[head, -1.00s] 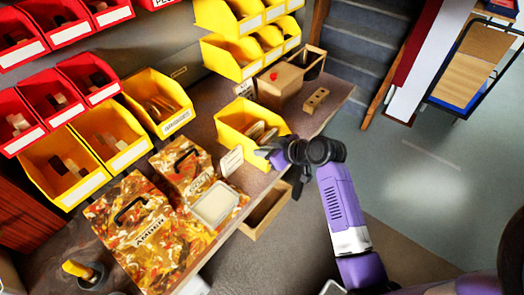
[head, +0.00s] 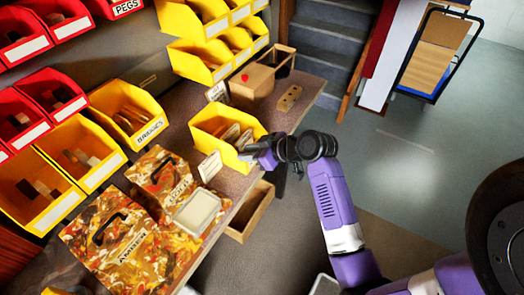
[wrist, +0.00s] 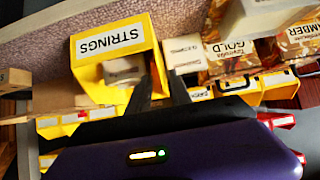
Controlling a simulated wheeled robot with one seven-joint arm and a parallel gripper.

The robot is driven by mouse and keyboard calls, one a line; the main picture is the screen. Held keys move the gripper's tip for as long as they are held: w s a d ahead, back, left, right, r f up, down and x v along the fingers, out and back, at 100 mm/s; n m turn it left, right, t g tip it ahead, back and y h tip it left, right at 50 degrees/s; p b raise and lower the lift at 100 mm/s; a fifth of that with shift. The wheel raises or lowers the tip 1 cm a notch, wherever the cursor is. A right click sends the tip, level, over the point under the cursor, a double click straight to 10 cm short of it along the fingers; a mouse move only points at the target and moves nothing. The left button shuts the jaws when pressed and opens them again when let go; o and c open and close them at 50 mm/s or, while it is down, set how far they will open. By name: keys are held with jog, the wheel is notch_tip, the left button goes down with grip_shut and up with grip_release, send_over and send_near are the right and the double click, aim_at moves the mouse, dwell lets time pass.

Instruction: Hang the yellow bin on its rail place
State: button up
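The yellow bin (head: 207,126) stands on the bench near its front edge, with pale items inside. In the wrist view its front label reads STRINGS (wrist: 110,38). My gripper (head: 256,157) is at the bin's front right side. In the wrist view its two dark fingers (wrist: 160,80) are apart, with a yellow strip of the bin's edge between them. I cannot tell whether they touch it. A bare stretch of back panel (head: 150,72) lies between the BRIDGES bin (head: 124,112) and the yellow bins at upper right (head: 203,62).
A wooden box with a red knob (head: 252,82) and a drilled block (head: 289,98) stand behind the bin. A small white card (head: 210,166), a pale tray (head: 197,212) and patterned AMBER and GOLD cases (head: 125,245) are nearby. An open drawer (head: 252,210) juts out below.

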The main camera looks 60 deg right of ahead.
jog(key=v, duration=0.8)
jog(key=s+a+f+m+h, duration=0.1)
jog(key=s+a+f, duration=0.25)
jog(key=a, duration=0.35)
jog(key=s+a+f+m+h, duration=0.2)
jog(key=s+a+f, duration=0.1)
jog(key=s+a, duration=0.3)
jog(key=s+a+r+n+t+y, duration=0.2)
jog(key=s+a+r+t, duration=0.2)
jog(key=s+a+r, duration=0.5)
jog(key=s+r, duration=0.2)
jog(key=s, duration=0.1)
jog(key=shift+a+r+n+y, duration=0.3)
jog(key=shift+a, duration=0.1)
jog(key=shift+s, duration=0.1)
